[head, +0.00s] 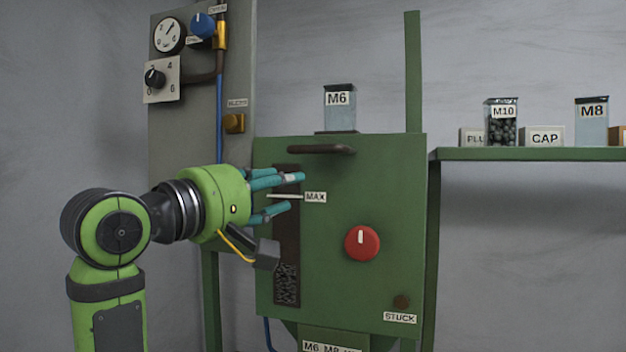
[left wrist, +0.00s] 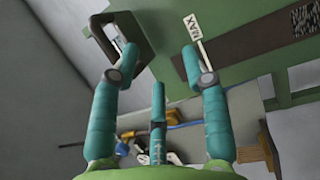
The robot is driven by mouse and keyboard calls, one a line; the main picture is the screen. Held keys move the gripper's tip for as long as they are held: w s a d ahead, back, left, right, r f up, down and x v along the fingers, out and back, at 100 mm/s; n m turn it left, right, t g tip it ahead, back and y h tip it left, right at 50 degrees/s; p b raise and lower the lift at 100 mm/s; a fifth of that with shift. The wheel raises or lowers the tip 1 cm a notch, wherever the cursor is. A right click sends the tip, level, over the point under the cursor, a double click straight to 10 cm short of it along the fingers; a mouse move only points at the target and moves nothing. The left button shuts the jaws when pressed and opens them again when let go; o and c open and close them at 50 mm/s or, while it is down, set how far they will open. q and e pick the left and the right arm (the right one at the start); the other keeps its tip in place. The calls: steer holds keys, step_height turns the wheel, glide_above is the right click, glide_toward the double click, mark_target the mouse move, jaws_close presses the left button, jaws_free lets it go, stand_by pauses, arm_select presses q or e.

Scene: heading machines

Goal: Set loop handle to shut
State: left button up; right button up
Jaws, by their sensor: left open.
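The dark loop handle (head: 320,149) sits at the upper part of the green machine's front. In the left wrist view the loop handle (left wrist: 103,40) shows at the upper left as a brown loop, partly behind a finger. My left gripper (head: 290,193) is open, its teal fingers spread in front of the machine's left side, below and to the left of the handle. In the left wrist view the gripper's (left wrist: 160,80) fingers hold nothing. I cannot tell whether a finger touches the handle. My right gripper is not in view.
A dark sight slot (head: 287,260) with a MAX label (head: 315,197) lies behind the fingers. The machine's front (head: 335,270) also has a red knob (head: 362,243) and a small brown STUCK knob (head: 401,302). An M6 jar (head: 339,108) stands on top. A shelf (head: 530,154) is at right.

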mark_target(309, 147)
arm_select(q)
steer(key=s+r+h, duration=0.1)
steer(key=s+r, duration=0.3)
steer(key=r, duration=0.1)
steer(key=p+x, duration=0.4)
steer(key=x, duration=0.4)
steer(key=shift+d+f, duration=0.1)
steer(key=shift+f, duration=0.05)
steer(key=shift+f, duration=0.1)
jaws_close()
